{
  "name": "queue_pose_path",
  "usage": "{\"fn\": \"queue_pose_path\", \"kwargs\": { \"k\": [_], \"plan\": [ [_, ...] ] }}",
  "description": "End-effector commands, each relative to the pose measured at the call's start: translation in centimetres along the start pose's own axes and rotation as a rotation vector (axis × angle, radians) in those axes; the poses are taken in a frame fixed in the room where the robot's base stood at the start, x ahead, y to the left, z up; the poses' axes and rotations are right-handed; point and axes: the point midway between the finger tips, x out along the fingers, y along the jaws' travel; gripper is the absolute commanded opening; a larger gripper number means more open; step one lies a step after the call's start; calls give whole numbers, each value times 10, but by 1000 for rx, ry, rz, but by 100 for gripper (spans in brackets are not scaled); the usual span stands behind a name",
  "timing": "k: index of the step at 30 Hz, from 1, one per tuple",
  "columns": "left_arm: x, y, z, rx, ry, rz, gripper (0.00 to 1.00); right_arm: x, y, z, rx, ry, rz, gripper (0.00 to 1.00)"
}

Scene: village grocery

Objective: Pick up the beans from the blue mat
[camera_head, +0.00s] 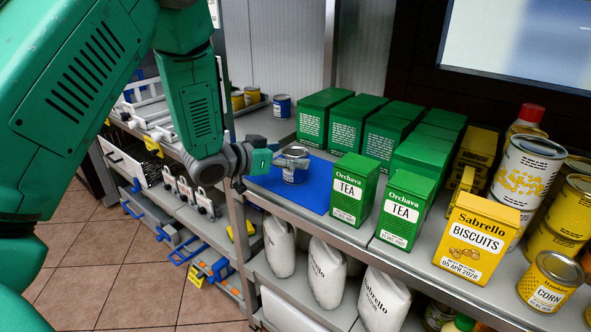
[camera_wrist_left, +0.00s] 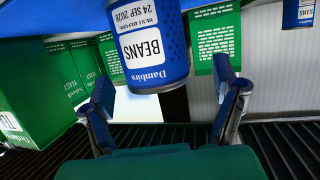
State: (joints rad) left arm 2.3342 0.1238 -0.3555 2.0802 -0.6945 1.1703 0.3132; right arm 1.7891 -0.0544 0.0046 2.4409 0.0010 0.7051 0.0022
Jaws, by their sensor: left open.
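The beans can (camera_head: 295,167), blue with a white label, stands upright on the blue mat (camera_head: 318,190) on the shelf in the head view. In the left wrist view, which is upside down, the beans can (camera_wrist_left: 148,45) shows its label large and close ahead. My left gripper (camera_head: 272,164) is at the left side of the can, level with it. In the wrist view my left gripper (camera_wrist_left: 163,80) is open, with one finger towards each side of the can. I cannot tell whether a finger touches it. My right gripper is not in view.
Green tea boxes (camera_head: 352,188) stand close to the right of the mat, with more boxes behind. A second blue can (camera_head: 282,106) stands at the back. A yellow biscuits box (camera_head: 475,238) is farther right. A metal shelf post (camera_head: 236,225) is below my gripper.

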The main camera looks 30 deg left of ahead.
Motion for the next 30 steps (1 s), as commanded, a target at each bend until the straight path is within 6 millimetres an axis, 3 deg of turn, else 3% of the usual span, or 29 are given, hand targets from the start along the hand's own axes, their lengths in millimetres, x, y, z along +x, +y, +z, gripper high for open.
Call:
{"fn": "queue_pose_path", "kwargs": {
  "k": [4,12,13,18,26,30],
  "plan": [
    [19,2,1,3,0,0,81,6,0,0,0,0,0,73],
    [22,3,-2,3,-1,-1,81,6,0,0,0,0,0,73],
    [22,3,-1,3,-1,-1,78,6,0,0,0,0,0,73],
    [22,1,0,1,0,-1,18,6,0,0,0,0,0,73],
    [22,1,0,1,-1,-2,18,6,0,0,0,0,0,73],
    [18,1,-13,2,0,-2,18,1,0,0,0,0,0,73]
  ]
}}
